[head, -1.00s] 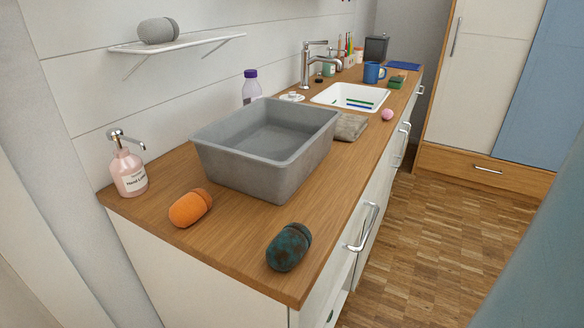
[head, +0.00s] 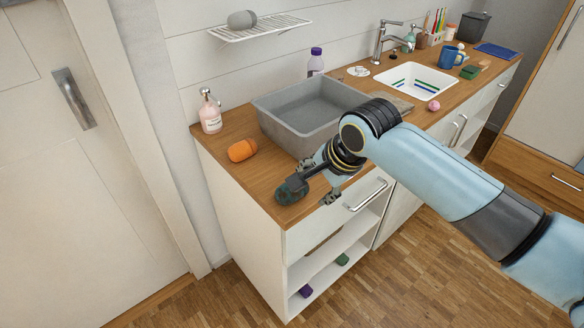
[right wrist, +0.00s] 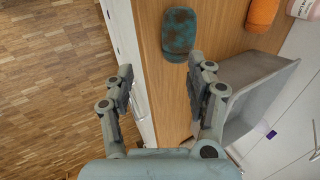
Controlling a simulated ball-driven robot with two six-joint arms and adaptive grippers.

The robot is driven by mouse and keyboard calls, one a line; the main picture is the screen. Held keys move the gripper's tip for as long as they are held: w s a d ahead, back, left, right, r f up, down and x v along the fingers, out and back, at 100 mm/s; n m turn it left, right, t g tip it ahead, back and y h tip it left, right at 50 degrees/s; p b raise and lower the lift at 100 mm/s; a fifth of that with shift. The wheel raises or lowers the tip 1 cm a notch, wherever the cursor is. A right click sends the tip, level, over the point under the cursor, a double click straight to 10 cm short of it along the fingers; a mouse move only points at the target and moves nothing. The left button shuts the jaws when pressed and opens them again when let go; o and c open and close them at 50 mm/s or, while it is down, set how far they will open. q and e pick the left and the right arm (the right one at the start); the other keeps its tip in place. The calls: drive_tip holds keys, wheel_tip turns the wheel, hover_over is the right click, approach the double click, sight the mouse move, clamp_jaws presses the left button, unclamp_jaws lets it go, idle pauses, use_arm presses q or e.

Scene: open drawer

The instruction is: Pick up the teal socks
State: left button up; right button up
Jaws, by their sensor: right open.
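The teal socks (head: 291,190) are a rolled bundle, dark teal with brown patches, on the near corner of the wooden counter. In the right wrist view the teal socks (right wrist: 180,33) lie beyond the fingertips, a little right of the middle of the gap. My right gripper (head: 316,182) is open just to the right of the socks and partly covers them in the head view. In the right wrist view its two fingers (right wrist: 160,66) are spread apart with nothing between them. My left gripper is not in view.
An orange rolled bundle (head: 242,150) and a pink soap bottle (head: 210,114) stand farther left on the counter (head: 258,179). A grey basin (head: 291,131) sits close behind my right gripper. A metal handle (head: 367,196) juts from the counter's front. Open shelves lie below.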

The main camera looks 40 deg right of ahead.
drive_tip(key=w, duration=0.3)
drive_tip(key=shift+w+a+f, duration=0.15)
drive_tip(key=shift+w+f, duration=0.05)
drive_tip(key=shift+f, duration=0.15)
drive_tip(key=shift+w+f, duration=0.25)
drive_tip(key=shift+f, duration=0.3)
drive_tip(key=x, duration=0.4)
drive_tip(key=shift+w+a+f, duration=0.15)
drive_tip(key=shift+a+f, duration=0.1)
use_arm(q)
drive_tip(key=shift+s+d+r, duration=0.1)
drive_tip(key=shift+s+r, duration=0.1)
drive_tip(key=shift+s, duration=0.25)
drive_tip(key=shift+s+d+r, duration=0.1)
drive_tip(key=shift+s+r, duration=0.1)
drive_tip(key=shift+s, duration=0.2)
use_arm(e)
drive_tip(key=c, duration=0.9)
